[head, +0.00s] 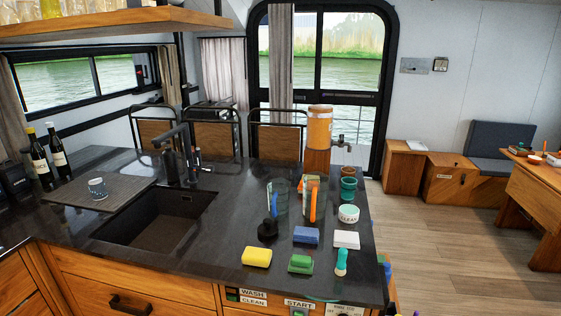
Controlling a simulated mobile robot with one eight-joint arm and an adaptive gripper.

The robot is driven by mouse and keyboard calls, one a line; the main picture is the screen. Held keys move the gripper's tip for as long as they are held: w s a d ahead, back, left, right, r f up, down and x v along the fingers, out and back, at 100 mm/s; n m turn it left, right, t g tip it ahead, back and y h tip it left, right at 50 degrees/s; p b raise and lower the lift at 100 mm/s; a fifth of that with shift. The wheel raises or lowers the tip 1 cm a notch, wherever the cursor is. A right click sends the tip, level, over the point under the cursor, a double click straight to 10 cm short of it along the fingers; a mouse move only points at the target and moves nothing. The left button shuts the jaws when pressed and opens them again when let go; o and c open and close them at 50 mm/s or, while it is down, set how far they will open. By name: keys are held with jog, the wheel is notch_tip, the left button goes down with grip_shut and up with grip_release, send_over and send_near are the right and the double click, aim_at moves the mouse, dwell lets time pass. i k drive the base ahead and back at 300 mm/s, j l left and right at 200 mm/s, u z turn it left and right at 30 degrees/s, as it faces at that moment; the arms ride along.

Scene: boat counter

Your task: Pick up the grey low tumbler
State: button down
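A small, low grey-blue cup with a pale mark on its side (97,188) stands upright on a dark flat board (70,197) at the left of the counter. It looks like the grey low tumbler, but it is too small to be sure. Nothing touches it from above. My gripper is not in view.
A sink (157,218) with a black tap (187,157) lies right of the board. Two bottles (48,157) stand behind it at left. Sponges (257,257), green cups (348,189), a white labelled bowl (348,214) and an orange-and-wood dispenser (319,128) occupy the counter's right side.

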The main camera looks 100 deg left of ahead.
aim_at(98, 191)
jog(key=u, duration=4.55)
